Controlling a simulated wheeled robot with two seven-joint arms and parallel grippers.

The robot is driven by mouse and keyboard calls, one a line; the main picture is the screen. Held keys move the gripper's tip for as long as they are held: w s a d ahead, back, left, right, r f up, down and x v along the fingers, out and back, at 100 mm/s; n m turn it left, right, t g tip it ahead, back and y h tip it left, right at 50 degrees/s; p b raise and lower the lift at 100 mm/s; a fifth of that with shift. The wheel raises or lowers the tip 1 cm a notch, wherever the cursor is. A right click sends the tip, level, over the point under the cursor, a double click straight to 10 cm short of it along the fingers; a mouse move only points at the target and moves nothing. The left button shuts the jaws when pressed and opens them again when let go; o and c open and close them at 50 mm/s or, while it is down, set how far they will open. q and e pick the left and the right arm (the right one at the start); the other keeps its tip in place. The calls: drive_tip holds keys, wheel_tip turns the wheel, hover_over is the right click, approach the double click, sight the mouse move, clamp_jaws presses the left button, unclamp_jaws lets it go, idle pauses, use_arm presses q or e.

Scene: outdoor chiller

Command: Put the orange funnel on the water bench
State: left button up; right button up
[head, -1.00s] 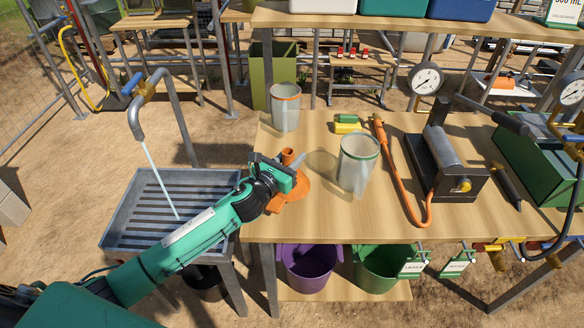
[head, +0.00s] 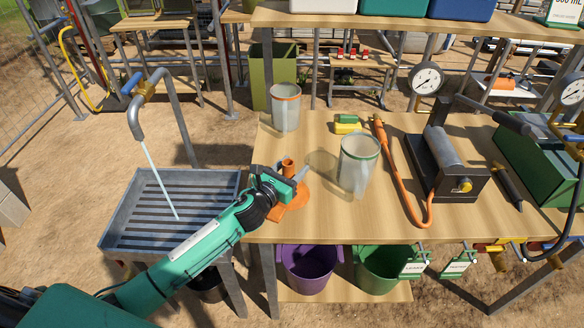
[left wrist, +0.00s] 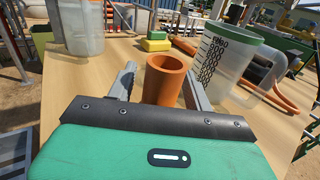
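The orange funnel (head: 290,192) stands near the left edge of the wooden bench, spout up. Its spout (left wrist: 165,80) shows in the left wrist view between my two grey fingers. My left gripper (head: 302,178) is open around the spout, with a small gap visible on the left side. In the head view the gripper hides part of the funnel. A grey slatted metal basin (head: 150,246) on legs stands left of the wooden bench, under a tap with running water. I cannot tell for certain that it is the water bench. My right gripper is not in view.
A clear green-rimmed jug (head: 357,167) stands just right of the funnel. An orange-rimmed jug (head: 285,110) is behind it. A green and yellow sponge (head: 347,124), an orange hose (head: 401,175) and a black press (head: 445,168) are farther right. The tap (head: 145,95) rises behind the basin.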

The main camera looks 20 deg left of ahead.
use_arm(q)
drive_tip(key=shift+s+r, duration=0.1)
drive_tip(key=shift+r, duration=0.05)
drive_tip(key=b+v, duration=0.2)
drive_tip(key=v, duration=0.8)
drive_tip(key=shift+s, duration=0.1)
drive_tip(key=shift+v, duration=0.85)
